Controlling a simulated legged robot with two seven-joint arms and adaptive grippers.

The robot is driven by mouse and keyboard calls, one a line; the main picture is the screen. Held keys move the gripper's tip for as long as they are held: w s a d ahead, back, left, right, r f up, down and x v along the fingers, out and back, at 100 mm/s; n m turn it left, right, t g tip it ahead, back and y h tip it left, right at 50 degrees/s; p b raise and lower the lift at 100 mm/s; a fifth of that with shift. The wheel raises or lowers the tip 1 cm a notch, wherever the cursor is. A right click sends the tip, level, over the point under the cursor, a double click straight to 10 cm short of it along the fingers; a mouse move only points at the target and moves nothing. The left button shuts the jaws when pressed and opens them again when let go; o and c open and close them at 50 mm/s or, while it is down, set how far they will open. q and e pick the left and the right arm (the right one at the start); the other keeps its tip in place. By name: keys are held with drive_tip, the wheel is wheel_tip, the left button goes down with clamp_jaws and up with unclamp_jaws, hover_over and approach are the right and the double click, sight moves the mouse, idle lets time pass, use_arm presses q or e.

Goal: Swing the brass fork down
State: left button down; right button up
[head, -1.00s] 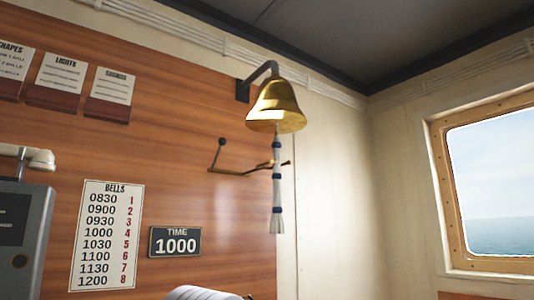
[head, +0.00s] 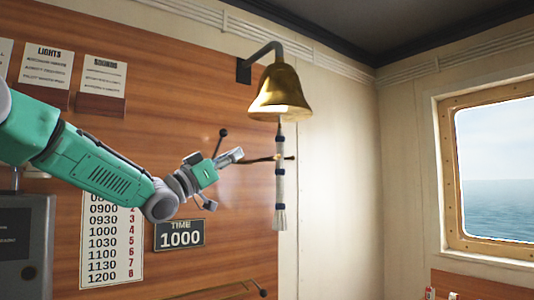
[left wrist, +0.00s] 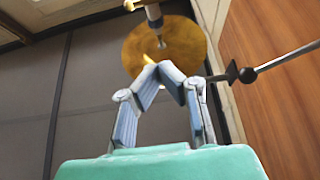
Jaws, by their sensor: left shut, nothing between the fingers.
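The brass fork (head: 259,160) is on the wood wall, its arm reaching right to the white bell rope (head: 280,187) below the brass bell (head: 280,95). A thin lever with a black knob (head: 223,132) rises at its left end. My left gripper (head: 240,154) is shut and empty, overlapping the fork's left part in the head view; contact cannot be told. In the left wrist view its fingertips (left wrist: 160,68) meet in front of the bell (left wrist: 185,45), and a rod with a black piece (left wrist: 247,74) is at their right. My right gripper is not in view.
A time plate (head: 180,234) and a bells chart (head: 112,250) are on the wall below my left arm. Cards (head: 103,77) hang at the upper left. A window (head: 495,180) is at the right. The space between rope and window is clear.

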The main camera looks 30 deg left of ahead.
sight(277, 149)
use_arm(q)
drive_tip(key=p+x, duration=0.1)
drive_tip(key=x, duration=0.4)
drive_tip(key=p+x, duration=0.1)
drive_tip(key=x, duration=0.4)
drive_tip(key=shift+w+d+p, duration=0.3)
drive_tip(key=shift+w+p, duration=0.05)
drive_tip(key=shift+p, duration=0.05)
drive_tip(key=f, duration=0.3)
drive_tip(key=shift+d, duration=0.25)
drive_tip(key=shift+w+f, duration=0.1)
drive_tip(key=shift+f, duration=0.3)
drive_tip(key=shift+a+f, duration=0.1)
